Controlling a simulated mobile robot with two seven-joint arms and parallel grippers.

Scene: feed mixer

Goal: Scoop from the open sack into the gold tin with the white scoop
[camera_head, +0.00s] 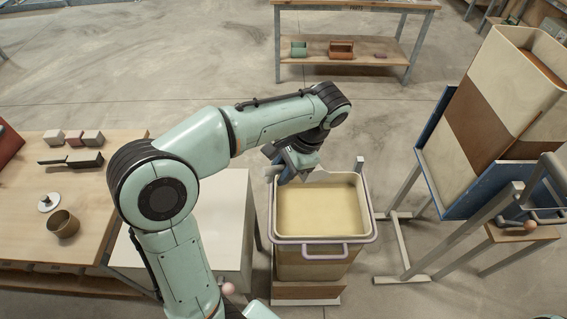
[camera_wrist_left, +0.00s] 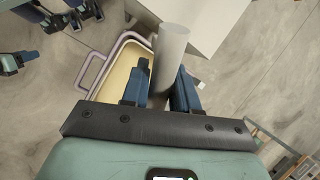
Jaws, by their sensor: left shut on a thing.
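The open sack (camera_head: 317,262), cream and brown, stands upright in the middle of the head view, with a lavender handled rim (camera_head: 373,222) around its mouth and pale yellow feed inside. My left gripper (camera_head: 288,171) is over its far left edge. In the left wrist view its two blue fingers (camera_wrist_left: 162,92) are shut on the pale round handle of the white scoop (camera_wrist_left: 172,48). A white part of the scoop (camera_head: 318,176) shows beside the gripper at the sack's far edge; how much feed it carries is hidden.
The wooden table (camera_head: 30,240) also holds grey and pinkish blocks (camera_head: 74,138), a dark tool (camera_head: 72,159) and a white knobbed lid (camera_head: 48,203). A white cabinet (camera_head: 235,205) stands between table and sack. A tilted blue rack (camera_head: 432,165) with a large cream-brown sack (camera_head: 480,120) is right.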

